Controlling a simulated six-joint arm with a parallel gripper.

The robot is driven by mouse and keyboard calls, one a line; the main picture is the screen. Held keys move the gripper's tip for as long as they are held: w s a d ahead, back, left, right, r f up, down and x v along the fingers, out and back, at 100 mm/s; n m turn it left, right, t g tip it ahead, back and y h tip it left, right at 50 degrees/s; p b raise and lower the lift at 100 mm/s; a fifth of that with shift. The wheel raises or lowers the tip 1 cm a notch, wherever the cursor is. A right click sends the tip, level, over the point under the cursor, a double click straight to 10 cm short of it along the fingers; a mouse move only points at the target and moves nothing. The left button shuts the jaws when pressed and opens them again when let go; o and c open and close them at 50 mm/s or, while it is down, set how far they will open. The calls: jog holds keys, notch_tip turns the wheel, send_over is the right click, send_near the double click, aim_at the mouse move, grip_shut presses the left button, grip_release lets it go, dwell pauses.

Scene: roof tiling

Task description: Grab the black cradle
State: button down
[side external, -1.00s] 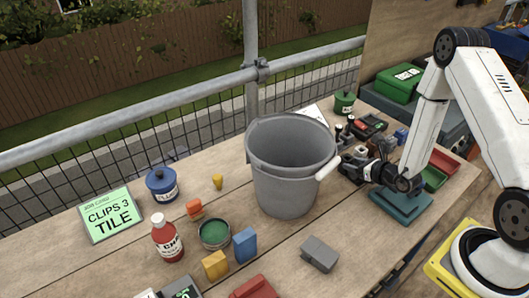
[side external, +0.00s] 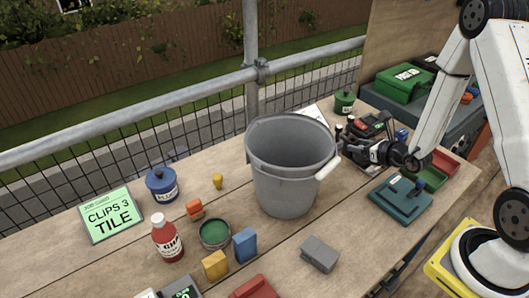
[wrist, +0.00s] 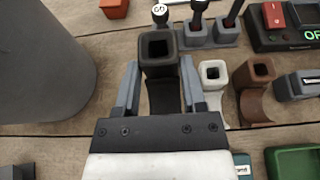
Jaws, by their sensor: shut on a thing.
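The black cradle (wrist: 158,68) has a square socket on top and a curved body. In the wrist view it stands between the two grey fingers of my gripper (wrist: 160,85), which is shut on it. In the side view my gripper (side external: 352,150) is just right of the grey bucket, and the cradle cannot be told apart there. I cannot tell whether the cradle touches the bench. A white cradle (wrist: 213,80) and a brown cradle (wrist: 254,90) stand right of it in the wrist view.
The large grey bucket (side external: 285,180) stands close left of my gripper. Grey holders with dark handles (wrist: 195,32) and a switch box (wrist: 285,22) lie beyond it. A teal block (side external: 402,200) and a green tray (side external: 433,178) are nearer.

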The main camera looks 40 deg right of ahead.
aim_at(356, 156)
jog(key=shift+r, duration=1.4)
jog(key=shift+w+r, duration=0.1)
